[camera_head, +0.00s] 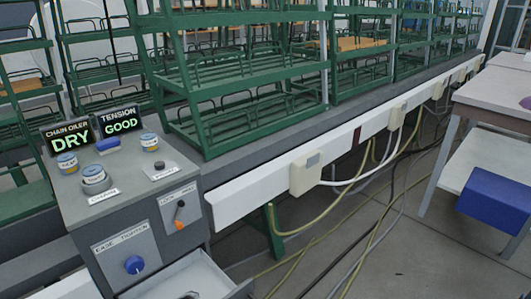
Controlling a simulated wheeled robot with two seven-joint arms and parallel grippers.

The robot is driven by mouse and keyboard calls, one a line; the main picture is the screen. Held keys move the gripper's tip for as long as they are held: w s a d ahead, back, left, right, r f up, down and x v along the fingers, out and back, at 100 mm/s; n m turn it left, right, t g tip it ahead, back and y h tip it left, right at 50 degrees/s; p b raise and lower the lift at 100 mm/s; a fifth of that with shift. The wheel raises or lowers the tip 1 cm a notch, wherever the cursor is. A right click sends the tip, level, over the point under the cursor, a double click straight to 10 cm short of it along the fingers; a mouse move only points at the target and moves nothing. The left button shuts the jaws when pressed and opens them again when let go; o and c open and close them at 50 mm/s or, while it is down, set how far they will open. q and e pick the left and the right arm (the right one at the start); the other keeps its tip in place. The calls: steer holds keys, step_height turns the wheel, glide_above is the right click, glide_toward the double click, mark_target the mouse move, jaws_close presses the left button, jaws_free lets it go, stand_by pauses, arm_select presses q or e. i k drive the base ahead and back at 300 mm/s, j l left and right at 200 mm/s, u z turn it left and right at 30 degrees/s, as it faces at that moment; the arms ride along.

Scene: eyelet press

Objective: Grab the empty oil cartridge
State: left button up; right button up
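Three small round cartridge-like items with blue and white tops are on the grey control box. One (67,163) stands at the back left and one (149,141) at the back right. The third (94,177) sits in a round grey holder at the front left. Their labels are too small to read, so I cannot tell which is the empty oil cartridge. A "CHAIN OILER" display (71,137) reads "DRY". Neither of my grippers is in view.
A "TENSION" display (122,119) reads "GOOD". The box front has an orange-tipped lever (180,214) and a blue knob (134,264). A drawer (195,278) stands open below. Green racks (240,75) rise behind. Loose cables (345,230) cross the floor.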

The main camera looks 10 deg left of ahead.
mark_target(93, 174)
steer(key=u, duration=0.8)
